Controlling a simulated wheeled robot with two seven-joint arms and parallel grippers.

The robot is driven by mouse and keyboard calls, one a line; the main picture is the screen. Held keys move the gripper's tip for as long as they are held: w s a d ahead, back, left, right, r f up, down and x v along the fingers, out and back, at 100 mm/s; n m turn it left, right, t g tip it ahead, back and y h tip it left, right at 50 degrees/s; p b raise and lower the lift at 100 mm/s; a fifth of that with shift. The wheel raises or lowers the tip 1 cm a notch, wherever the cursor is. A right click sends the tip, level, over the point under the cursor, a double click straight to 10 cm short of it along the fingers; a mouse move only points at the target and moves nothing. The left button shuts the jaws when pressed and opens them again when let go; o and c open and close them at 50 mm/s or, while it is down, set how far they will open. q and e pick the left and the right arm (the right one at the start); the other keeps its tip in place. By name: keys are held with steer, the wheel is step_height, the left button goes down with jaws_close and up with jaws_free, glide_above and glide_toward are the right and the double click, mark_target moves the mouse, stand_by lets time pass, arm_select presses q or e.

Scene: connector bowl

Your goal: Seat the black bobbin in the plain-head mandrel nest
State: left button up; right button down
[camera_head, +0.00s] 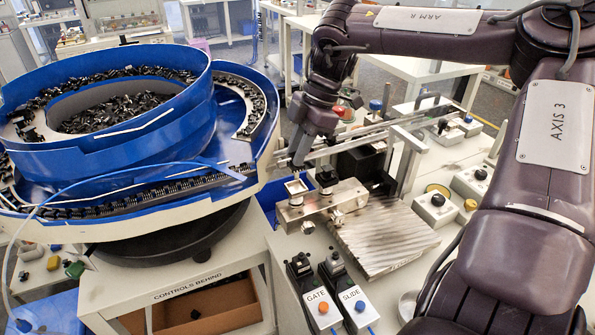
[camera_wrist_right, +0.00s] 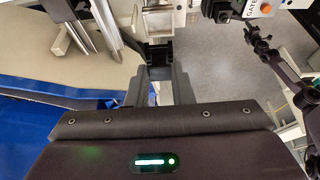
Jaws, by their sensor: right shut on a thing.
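My right gripper (camera_head: 298,160) reaches down over the machine, just above and behind the metal fixture block (camera_head: 318,208). In the right wrist view its two fingers (camera_wrist_right: 159,72) are close together on a small dark piece, apparently the black bobbin (camera_wrist_right: 158,53); its shape is mostly hidden. On the block stand a pale square-topped nest (camera_head: 296,187) at left and a post with a black top (camera_head: 326,179) at right. I cannot tell which has the plain-head mandrel. The held piece appears apart from the block. My left gripper is not in view.
A large blue bowl feeder (camera_head: 110,115) full of black parts fills the left, its track ending near the gripper. A ribbed metal plate (camera_head: 385,238) lies right of the block. GATE (camera_head: 314,300) and SLIDE (camera_head: 352,293) switch boxes stand in front. Metal rails (camera_head: 375,130) run behind.

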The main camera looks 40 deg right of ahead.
steer(key=shift+f, duration=0.6)
steer(key=shift+s+f, duration=0.15)
steer(key=shift+f, duration=0.35)
step_height(320, 180, down, 4)
steer(key=shift+r, duration=0.1)
steer(key=c, duration=1.3)
jaws_free()
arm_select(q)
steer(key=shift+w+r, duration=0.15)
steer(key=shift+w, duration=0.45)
